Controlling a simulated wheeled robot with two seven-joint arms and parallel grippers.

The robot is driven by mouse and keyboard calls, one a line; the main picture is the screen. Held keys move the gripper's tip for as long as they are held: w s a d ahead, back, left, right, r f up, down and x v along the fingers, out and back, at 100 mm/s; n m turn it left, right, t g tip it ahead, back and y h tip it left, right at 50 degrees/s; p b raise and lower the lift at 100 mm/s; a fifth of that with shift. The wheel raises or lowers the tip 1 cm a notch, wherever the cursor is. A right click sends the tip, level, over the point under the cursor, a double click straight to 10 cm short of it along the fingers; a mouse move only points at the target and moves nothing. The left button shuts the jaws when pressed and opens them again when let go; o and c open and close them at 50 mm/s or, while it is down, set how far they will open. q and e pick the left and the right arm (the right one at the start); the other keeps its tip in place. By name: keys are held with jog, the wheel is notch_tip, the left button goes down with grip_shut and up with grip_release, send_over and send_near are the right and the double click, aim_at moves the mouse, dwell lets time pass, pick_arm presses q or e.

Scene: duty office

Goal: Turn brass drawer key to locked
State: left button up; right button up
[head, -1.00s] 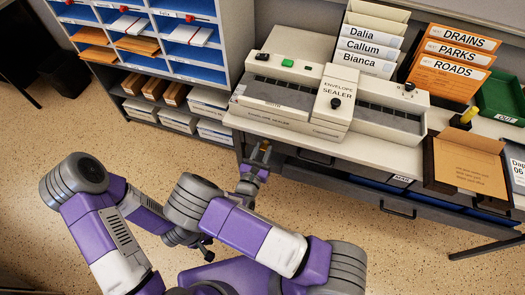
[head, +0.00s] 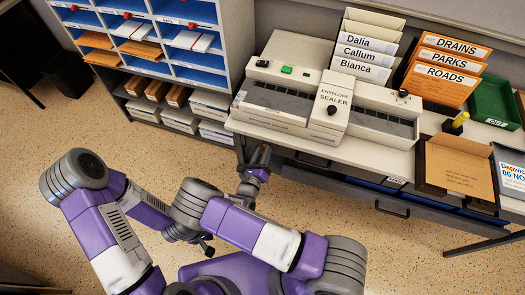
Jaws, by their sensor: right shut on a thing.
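My right gripper (head: 259,156) is at the front of the desk, just under the worktop's left end and beside the dark drawer front (head: 312,172). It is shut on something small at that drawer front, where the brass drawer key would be. The key itself is hidden by the fingers, so its turn angle cannot be read. My left arm is folded low at the left, away from the desk. Its gripper end (head: 206,245) is small and dark, and its jaws cannot be made out.
The envelope sealer (head: 330,110) stands on the desk above my right gripper. A pigeonhole shelf (head: 232,45) is close on the left. Open floor lies in front.

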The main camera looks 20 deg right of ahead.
jog(key=n+p, duration=0.3)
jog(key=n, duration=0.8)
jog(key=shift+n, duration=0.3)
dwell(0.4)
jog(key=o, duration=1.1)
jog(key=shift+c, duration=0.2)
jog(key=shift+s, duration=0.1)
